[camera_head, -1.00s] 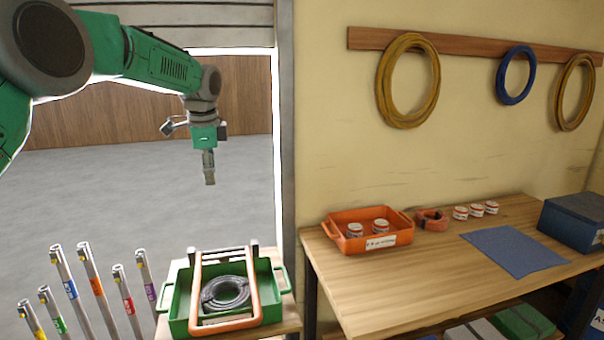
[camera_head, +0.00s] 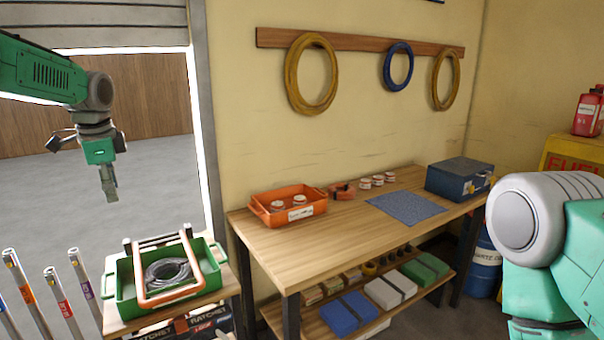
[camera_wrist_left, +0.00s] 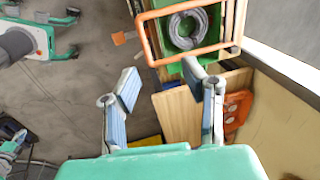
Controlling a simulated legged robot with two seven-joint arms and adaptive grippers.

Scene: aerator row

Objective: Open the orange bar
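The orange bar (camera_head: 176,297) is a U-shaped frame lying over a green tray (camera_head: 118,293) at the lower left of the head view. A grey coil of hose (camera_head: 168,271) lies in the tray, framed by the bar. The bar (camera_wrist_left: 196,54) also shows at the top of the left wrist view. My left gripper (camera_head: 109,184) hangs pointing down, above the tray and apart from the bar. In the left wrist view its two fingers (camera_wrist_left: 161,83) are spread with nothing between them. My right arm shows at the right edge of the head view; its gripper is out of view.
Several tools with coloured bands (camera_head: 64,302) stand upright left of the tray. A wooden workbench (camera_head: 300,246) to the right holds an orange bin (camera_head: 262,213), a blue mat (camera_head: 405,209) and a blue box (camera_head: 455,185). Hoses hang on the wall behind it.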

